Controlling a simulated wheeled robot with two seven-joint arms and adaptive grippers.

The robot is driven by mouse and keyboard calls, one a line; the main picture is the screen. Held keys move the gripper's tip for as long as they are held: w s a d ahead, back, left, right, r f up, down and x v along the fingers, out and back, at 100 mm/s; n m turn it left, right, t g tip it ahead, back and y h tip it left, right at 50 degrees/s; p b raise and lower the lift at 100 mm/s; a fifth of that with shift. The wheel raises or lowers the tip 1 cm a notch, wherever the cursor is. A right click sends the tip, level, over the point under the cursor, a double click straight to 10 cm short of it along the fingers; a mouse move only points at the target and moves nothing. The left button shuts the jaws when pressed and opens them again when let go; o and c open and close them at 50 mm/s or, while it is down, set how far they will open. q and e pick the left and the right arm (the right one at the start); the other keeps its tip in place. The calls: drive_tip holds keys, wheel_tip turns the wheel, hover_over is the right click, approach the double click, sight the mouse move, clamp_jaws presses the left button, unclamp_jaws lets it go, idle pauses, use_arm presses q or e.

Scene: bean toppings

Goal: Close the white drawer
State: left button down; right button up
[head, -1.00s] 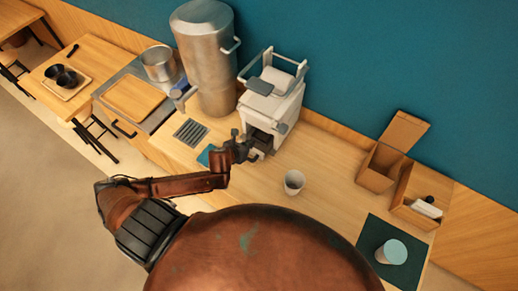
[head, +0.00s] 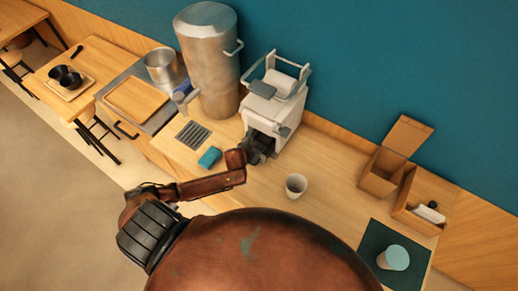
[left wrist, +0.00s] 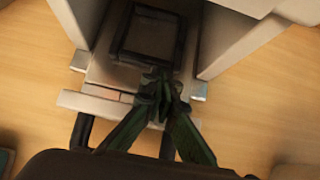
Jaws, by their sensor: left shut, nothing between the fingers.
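The white machine (head: 275,112) stands on the counter against the teal wall, with a dark opening low in its front. In the left wrist view its white drawer (left wrist: 95,104) sticks out at the bottom between the side walls, with a pale front bar. A dark square tray (left wrist: 148,38) lies behind that front. My left gripper (head: 268,148) is at the machine's front and hides most of the drawer in the head view. Its shut, empty fingers (left wrist: 160,82) are over the drawer, by the dark tray's near edge. I cannot tell whether they touch it. My right gripper is not in view.
A white cup (head: 296,185) stands right of my left gripper. A blue sponge (head: 210,157) and a dark grate (head: 194,135) lie to the left. A large metal urn (head: 210,60) stands beside the machine. Open cardboard boxes (head: 380,172) are at the right.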

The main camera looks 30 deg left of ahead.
sight(270, 139)
use_arm(q)
drive_tip(key=shift+w+d+p, duration=0.15)
drive_tip(key=shift+w+p, duration=0.3)
drive_tip(key=shift+w, duration=2.3)
drive_tip(key=shift+s+r+p, duration=0.25)
drive_tip(key=shift+r+p, duration=0.15)
drive_tip(key=shift+p, duration=0.05)
drive_tip(key=p+v, duration=0.7)
drive_tip(key=shift+s+r, duration=0.2)
drive_tip(key=shift+r, duration=0.1)
drive_tip(key=shift+s+r+p, duration=0.4)
drive_tip(key=shift+s+p, duration=0.3)
drive_tip(key=shift+p, duration=0.1)
